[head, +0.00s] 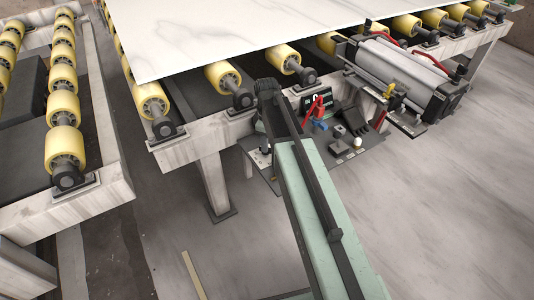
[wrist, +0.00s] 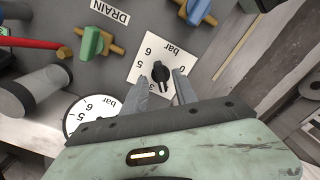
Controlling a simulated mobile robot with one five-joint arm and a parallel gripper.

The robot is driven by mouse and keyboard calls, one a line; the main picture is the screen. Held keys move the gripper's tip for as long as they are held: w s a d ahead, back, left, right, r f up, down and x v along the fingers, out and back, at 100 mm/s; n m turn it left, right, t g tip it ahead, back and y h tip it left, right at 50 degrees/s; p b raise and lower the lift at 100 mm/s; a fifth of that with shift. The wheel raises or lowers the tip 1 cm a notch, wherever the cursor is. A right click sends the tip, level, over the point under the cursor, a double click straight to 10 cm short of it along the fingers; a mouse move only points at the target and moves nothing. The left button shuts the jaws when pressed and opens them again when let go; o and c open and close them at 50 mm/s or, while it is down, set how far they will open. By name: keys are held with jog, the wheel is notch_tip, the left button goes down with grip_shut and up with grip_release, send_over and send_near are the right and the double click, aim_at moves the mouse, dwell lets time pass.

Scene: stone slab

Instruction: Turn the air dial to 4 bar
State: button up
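The air dial (wrist: 160,72) is a small black knob on a white square plate (wrist: 148,52) marked "bar" with numbers, seen upside down in the wrist view. The 0, 3, 5 and 6 can be made out; where the knob points is hard to tell. My gripper (wrist: 163,80) is open, its two grey fingers apart with the tips close to the knob, one toward each side. I cannot tell whether they touch it. In the head view my green arm reaches to the panel (head: 343,157) and hides the dial and the fingertips.
A round white gauge (wrist: 88,112) marked "bar" sits beside the gripper. A green-handled valve (wrist: 92,42) near a "DRAIN" label, a blue-handled valve (wrist: 196,10) and a red lever (wrist: 30,43) are close by. Above the panel, a white slab (head: 220,30) lies on yellow rollers.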

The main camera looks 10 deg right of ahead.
notch_tip(320, 180, down, 3)
jog(key=shift+r+b, duration=0.15)
jog(key=shift+b, duration=0.5)
jog(key=shift+r, duration=0.15)
grip_shut()
